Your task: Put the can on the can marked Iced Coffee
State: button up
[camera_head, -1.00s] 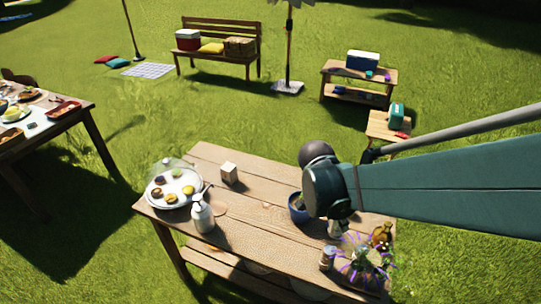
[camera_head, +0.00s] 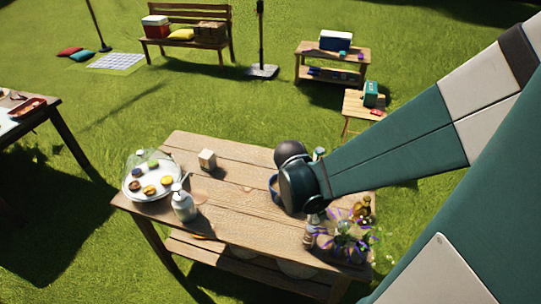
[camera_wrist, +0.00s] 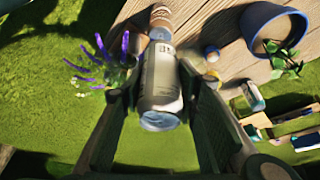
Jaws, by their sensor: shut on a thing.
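My gripper (camera_wrist: 160,75) is shut on a pale silver-white can (camera_wrist: 160,90), one finger on each side, in the wrist view. A brown can (camera_wrist: 161,18) stands on the wooden table just beyond the held can, which partly overlaps it in that view. I cannot read its label, nor tell whether the two cans touch. In the head view, a small can (camera_head: 309,239) stands near the table's front right, beside the purple flowers. My arm hides most of my gripper there.
Purple flowers (camera_wrist: 112,60) are close left of the held can. A blue pot (camera_wrist: 248,22) with a plant is to the right. In the head view, an amber bottle (camera_head: 362,210) stands by the flowers. A pump bottle (camera_head: 184,206) and a domed tray (camera_head: 132,193) are at the table's left.

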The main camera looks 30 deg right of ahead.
aim_at(315, 215)
jog(key=shift+f, duration=0.1)
dwell(0.3)
jog(key=shift+f+b, duration=0.3)
jog(key=shift+f, duration=1.5)
jog(key=shift+f, duration=0.15)
jog(key=o, duration=1.1)
jog(key=shift+p+v, duration=0.75)
jog(key=shift+v, duration=5.4)
jog(key=shift+d, duration=0.1)
